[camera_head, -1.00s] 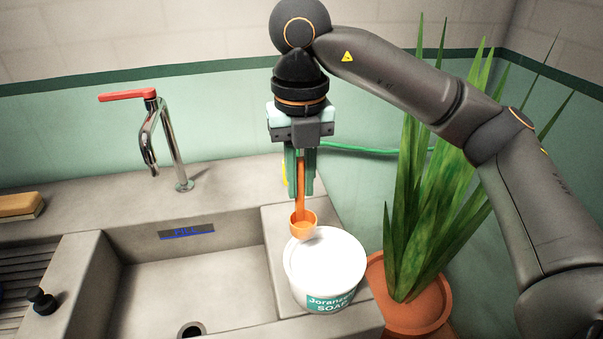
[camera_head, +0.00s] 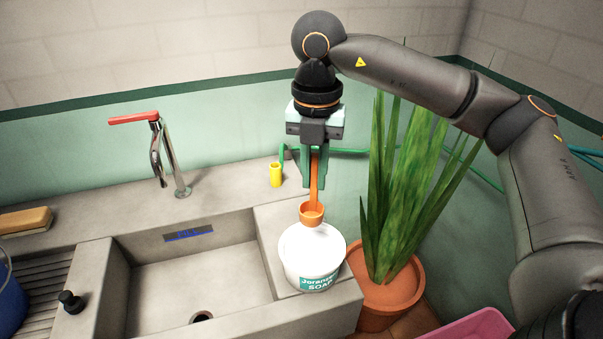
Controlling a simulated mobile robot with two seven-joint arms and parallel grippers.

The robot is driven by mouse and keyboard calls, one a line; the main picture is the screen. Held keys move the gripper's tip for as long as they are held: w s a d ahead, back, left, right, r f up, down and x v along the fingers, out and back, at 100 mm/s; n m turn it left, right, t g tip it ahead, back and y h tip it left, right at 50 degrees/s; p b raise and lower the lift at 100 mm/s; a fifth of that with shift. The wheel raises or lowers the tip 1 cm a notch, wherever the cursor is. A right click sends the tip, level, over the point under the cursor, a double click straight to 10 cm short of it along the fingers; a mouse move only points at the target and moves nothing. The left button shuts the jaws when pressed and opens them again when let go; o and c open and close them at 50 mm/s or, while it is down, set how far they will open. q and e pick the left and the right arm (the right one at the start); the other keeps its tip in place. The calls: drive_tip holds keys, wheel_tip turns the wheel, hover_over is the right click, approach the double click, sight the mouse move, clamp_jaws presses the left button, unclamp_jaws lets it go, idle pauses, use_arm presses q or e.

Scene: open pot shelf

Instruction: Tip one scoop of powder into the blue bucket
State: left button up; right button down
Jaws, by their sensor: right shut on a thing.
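My right gripper (camera_head: 315,182) points down over the right side of the sink and is shut on the handle of an orange scoop (camera_head: 312,213). The scoop's cup hangs upright just above the white soap tub (camera_head: 312,262), in front of its far rim in the picture. I cannot tell whether the cup touches the tub or holds powder. The tub stands on the ledge right of the basin, its green label facing me. The blue bucket (camera_head: 10,300) is at the far left edge, only partly in view, with its handle raised. My left gripper is not in view.
The tap (camera_head: 167,160) with a red lever stands behind the basin (camera_head: 200,275). A yellow hose end (camera_head: 275,174) lies behind the tub. A potted plant (camera_head: 388,285) stands right of it, a pink container (camera_head: 470,328) at lower right. A sponge (camera_head: 25,221) lies at left.

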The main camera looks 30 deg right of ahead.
sight(315, 194)
drive_tip(key=shift+d+f, duration=0.15)
drive_tip(key=shift+f, duration=0.1)
wheel_tip(315, 194, down, 4)
drive_tip(key=b, duration=0.3)
wheel_tip(315, 194, down, 3)
drive_tip(key=shift+r+b, duration=0.2)
drive_tip(key=shift+b, duration=1)
wheel_tip(315, 194, down, 3)
drive_tip(key=shift+r+b, duration=0.2)
drive_tip(key=shift+b, duration=0.8)
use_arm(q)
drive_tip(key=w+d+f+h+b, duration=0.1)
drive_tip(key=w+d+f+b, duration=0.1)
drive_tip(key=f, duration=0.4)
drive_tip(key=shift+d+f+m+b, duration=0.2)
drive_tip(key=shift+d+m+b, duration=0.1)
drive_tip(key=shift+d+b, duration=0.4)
use_arm(e)
wheel_tip(315, 194, down, 4)
drive_tip(key=shift+f, duration=0.15)
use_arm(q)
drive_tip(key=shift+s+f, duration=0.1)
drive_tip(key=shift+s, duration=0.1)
